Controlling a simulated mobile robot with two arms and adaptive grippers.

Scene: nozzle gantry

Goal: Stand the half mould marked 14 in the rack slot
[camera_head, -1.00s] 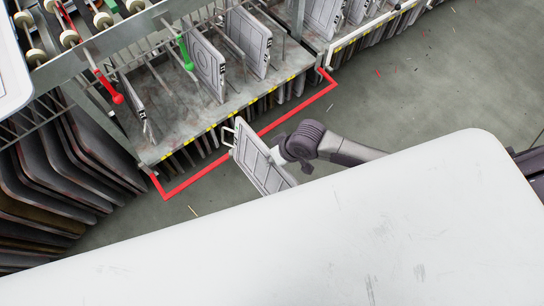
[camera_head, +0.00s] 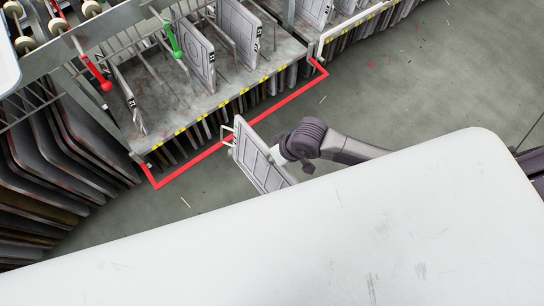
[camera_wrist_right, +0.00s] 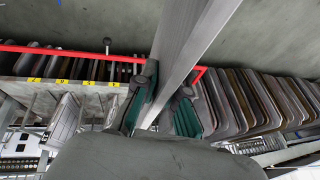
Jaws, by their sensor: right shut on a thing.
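A grey half mould (camera_head: 258,162) with a loop handle at its upper left end hangs tilted, in front of the rack. My right gripper (camera_head: 279,154) is shut on its near side. In the right wrist view the mould (camera_wrist_right: 192,45) is seen nearly edge-on between the green-padded fingers (camera_wrist_right: 158,105). No number is readable on it. The rack shelf (camera_head: 203,101) stands beyond it, with upright rods between slots and yellow tags along its front edge. Several half moulds (camera_head: 192,50) stand there. The held mould is apart from the rack. My left gripper is not in view.
A red frame (camera_head: 225,140) borders the floor before the rack. A red-handled rod (camera_head: 97,74) and a green-handled rod (camera_head: 173,40) reach over the shelf. Dark plates (camera_head: 65,150) stand at the left. Open floor (camera_head: 440,80) lies to the right.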

